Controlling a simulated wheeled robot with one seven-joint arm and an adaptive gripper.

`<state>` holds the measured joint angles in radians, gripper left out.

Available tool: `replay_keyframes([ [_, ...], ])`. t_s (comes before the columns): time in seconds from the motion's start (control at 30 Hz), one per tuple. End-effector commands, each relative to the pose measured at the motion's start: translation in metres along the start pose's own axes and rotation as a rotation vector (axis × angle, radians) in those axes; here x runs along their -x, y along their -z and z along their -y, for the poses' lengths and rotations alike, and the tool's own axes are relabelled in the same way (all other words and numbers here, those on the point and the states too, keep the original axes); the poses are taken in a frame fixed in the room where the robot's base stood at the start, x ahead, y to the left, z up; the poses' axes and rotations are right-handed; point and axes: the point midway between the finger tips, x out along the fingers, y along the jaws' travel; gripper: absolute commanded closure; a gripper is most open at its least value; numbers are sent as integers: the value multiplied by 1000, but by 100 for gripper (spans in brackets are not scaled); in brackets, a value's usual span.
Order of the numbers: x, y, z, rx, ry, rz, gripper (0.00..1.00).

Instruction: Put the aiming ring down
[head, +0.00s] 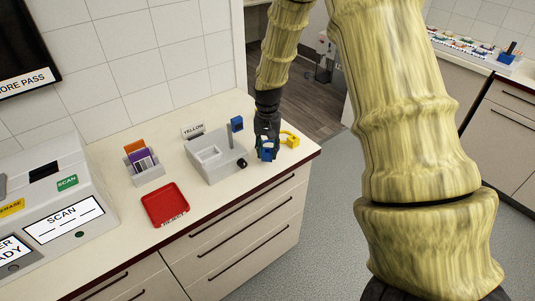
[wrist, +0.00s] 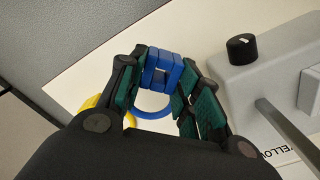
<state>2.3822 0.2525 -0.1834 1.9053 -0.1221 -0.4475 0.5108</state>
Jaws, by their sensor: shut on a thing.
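The blue aiming ring has a blocky blue grip and a thin round loop. My gripper (head: 266,143) is shut on the blue ring (head: 267,154), low over the counter's right end, beside the grey device. In the wrist view the fingers (wrist: 158,80) close on both sides of the blue block (wrist: 160,72), and the loop shows between them. I cannot tell whether the ring touches the counter. A yellow ring (head: 292,140) with a similar block lies on the counter just right of my gripper, partly hidden by a finger in the wrist view (wrist: 92,103).
A red tray (head: 165,204) and a card holder (head: 149,175) stand left. The counter edge is close to my gripper.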

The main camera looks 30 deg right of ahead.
Motion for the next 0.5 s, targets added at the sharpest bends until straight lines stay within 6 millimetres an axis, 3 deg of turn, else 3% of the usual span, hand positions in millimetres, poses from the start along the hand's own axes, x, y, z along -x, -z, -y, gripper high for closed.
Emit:
replay_keyframes([
  [0.3,-26,-1,0,0,0,1,90],
  [0.5,-31,0,0,0,1,0,90],
])
